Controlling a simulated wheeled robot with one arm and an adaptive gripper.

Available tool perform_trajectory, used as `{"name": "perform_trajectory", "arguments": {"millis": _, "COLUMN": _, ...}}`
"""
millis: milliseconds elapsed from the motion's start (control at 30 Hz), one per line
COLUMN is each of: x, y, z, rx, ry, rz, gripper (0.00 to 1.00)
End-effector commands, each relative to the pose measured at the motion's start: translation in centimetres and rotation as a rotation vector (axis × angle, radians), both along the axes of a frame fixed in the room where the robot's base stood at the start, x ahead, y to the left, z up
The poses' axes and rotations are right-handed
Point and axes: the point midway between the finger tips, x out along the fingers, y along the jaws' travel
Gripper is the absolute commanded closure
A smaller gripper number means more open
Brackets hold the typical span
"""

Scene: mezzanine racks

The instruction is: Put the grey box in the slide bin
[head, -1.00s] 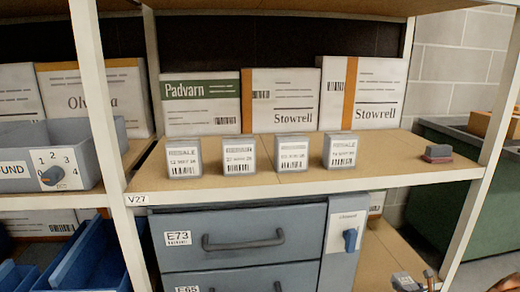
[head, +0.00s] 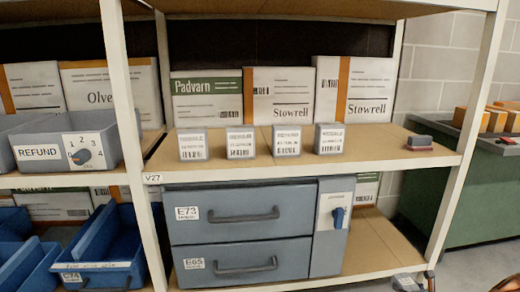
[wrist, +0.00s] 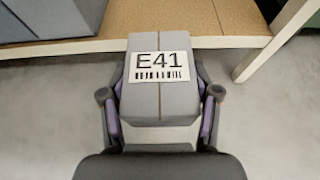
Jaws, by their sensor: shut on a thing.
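A grey box (wrist: 145,103) with a white E41 label is between the two fingers of my gripper (wrist: 160,110) in the wrist view. The gripper is shut on its sides and holds it above the grey floor. In the head view, a small part of the grey box (head: 407,283) shows at the bottom edge, right of centre. I cannot tell which container is the slide bin.
A grey drawer cabinet (head: 240,240) with a blue knob sits on the lower middle shelf. Several small labelled boxes line the shelf above it. A grey REFUND bin (head: 35,135) is at upper left. White rack posts (head: 135,130) divide the bays. A green counter (head: 440,200) is at right.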

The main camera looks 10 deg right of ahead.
Motion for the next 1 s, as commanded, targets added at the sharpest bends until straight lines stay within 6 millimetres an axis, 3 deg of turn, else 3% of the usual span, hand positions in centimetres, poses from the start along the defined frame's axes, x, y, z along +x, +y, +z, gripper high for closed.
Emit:
{"name": "perform_trajectory", "arguments": {"millis": 267, "x": 0.1, "y": 0.2, "z": 0.3, "rx": 0.0, "ry": -0.001, "rz": 0.001, "gripper": 0.75}}
{"name": "perform_trajectory", "arguments": {"millis": 567, "x": 0.9, "y": 4.7, "z": 3.7, "rx": 0.0, "ry": -0.006, "rz": 0.035, "gripper": 0.75}}
{"name": "perform_trajectory", "arguments": {"millis": 1000, "x": 2.0, "y": 12.8, "z": 9.7, "rx": 0.002, "ry": -0.007, "rz": 0.095, "gripper": 0.75}}
